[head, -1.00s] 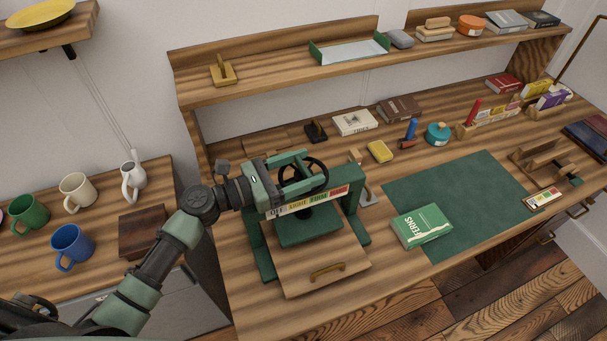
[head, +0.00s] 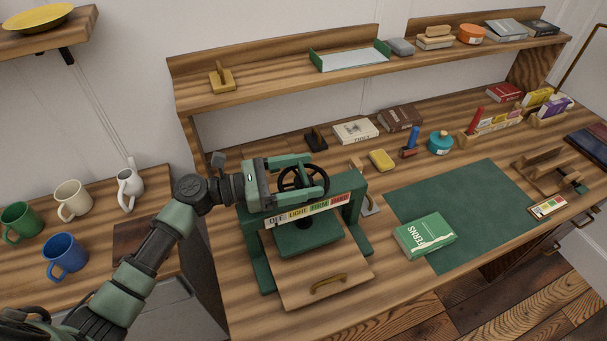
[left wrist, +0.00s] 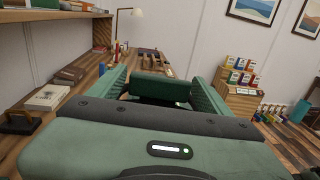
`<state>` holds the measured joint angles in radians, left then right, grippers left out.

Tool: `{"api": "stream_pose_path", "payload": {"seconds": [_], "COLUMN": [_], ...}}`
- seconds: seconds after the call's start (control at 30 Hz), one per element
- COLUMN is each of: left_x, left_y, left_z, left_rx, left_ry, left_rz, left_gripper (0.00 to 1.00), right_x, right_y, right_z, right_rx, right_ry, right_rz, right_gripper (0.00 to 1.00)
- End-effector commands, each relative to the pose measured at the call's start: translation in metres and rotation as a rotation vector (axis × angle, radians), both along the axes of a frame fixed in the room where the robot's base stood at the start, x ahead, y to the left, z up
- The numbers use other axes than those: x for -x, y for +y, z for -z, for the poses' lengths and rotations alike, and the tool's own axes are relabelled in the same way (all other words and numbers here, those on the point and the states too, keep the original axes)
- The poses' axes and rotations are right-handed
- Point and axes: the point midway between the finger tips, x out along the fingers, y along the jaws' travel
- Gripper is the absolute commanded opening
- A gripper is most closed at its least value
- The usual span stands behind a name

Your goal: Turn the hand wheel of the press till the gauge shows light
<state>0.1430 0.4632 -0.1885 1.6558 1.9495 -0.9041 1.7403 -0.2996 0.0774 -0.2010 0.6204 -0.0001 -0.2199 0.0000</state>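The press has a green frame (head: 356,199), a black hand wheel (head: 321,173) on top and a strip gauge (head: 306,212) reading OFF, LIGHT, FIRM, HARD on its front beam. I cannot make out a pointer on the gauge. My left gripper (head: 299,178) is at the wheel, its two green fingers spread apart over it. I cannot tell whether the fingers touch the wheel. My right gripper is out of view.
A wooden board with a handle (head: 328,284) lies at the front of the press. A green book (head: 425,235) lies on a green mat (head: 480,190) to the right. Mugs (head: 65,255) stand on the left counter. A shelf (head: 285,78) runs behind.

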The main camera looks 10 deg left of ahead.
Motion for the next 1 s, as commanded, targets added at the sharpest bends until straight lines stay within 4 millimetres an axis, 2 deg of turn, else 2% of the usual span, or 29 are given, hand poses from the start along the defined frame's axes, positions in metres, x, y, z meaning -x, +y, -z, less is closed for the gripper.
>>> {"api": "stream_pose_path", "payload": {"seconds": [0.37, 0.8, 1.0], "left_x": [0.001, 0.030, 0.035], "left_y": [0.003, 0.061, 0.070], "left_z": [0.001, 0.003, 0.000], "left_rx": [-0.001, -0.003, 0.000], "left_ry": [0.000, 0.001, -0.001], "left_rz": [-0.001, -0.001, 0.000], "left_gripper": [0.87, 0.87, 0.87], "right_x": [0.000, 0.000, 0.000], "right_y": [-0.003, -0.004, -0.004], "right_z": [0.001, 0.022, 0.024], "right_rx": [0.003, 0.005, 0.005], "right_ry": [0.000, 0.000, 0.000], "right_rz": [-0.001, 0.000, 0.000], "right_gripper": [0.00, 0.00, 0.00]}}
